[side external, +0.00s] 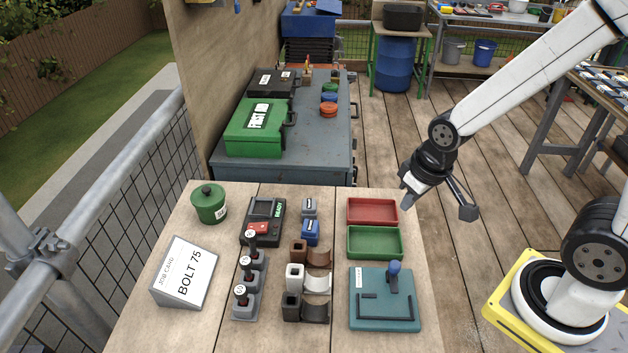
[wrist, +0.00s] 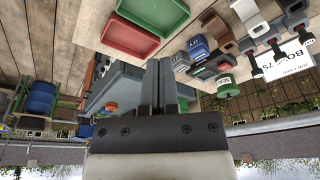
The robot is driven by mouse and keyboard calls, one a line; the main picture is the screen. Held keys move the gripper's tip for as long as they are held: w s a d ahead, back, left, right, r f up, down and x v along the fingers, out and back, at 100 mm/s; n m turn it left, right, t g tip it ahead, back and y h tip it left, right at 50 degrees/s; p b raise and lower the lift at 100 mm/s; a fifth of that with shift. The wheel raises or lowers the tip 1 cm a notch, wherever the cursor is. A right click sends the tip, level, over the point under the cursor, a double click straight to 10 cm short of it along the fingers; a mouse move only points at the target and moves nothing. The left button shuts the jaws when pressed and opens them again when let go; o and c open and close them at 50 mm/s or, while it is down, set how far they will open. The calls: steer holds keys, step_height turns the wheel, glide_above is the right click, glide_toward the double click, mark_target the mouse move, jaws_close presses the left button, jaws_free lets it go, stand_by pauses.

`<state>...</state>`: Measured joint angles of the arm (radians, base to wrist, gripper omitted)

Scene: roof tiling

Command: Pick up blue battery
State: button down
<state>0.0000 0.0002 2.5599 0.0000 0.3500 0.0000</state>
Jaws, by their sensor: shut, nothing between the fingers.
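The blue battery (side external: 311,233) stands on the wooden bench just in front of a grey battery (side external: 309,208), left of the two trays. In the wrist view the blue battery (wrist: 198,47) is right of the fingers, beside the grey one (wrist: 180,63). My gripper (side external: 407,202) hangs in the air near the bench's right edge, to the right of the red tray and apart from the battery. In the wrist view my gripper (wrist: 158,62) has its two dark fingers together, with nothing held.
A red tray (side external: 372,211) and a green tray (side external: 375,242) lie between my gripper and the batteries. A black tester (side external: 264,222) stands left of the batteries. Brown, white and black clip-like parts (side external: 299,279) are in front. A teal board with a blue-knobbed lever (side external: 386,313) is nearer the front.

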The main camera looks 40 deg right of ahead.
stand_by(0.4)
jaws_free()
steer(key=m+g, duration=0.3)
steer(key=m, duration=0.7)
glide_above(311, 225)
steer(key=f, duration=1)
steer(key=shift+s+d, duration=0.15)
steer(key=shift+s, duration=0.15)
steer(key=shift+w+a+f, duration=0.25)
steer(key=shift+f, duration=1.45)
steer(key=shift+f, duration=0.1)
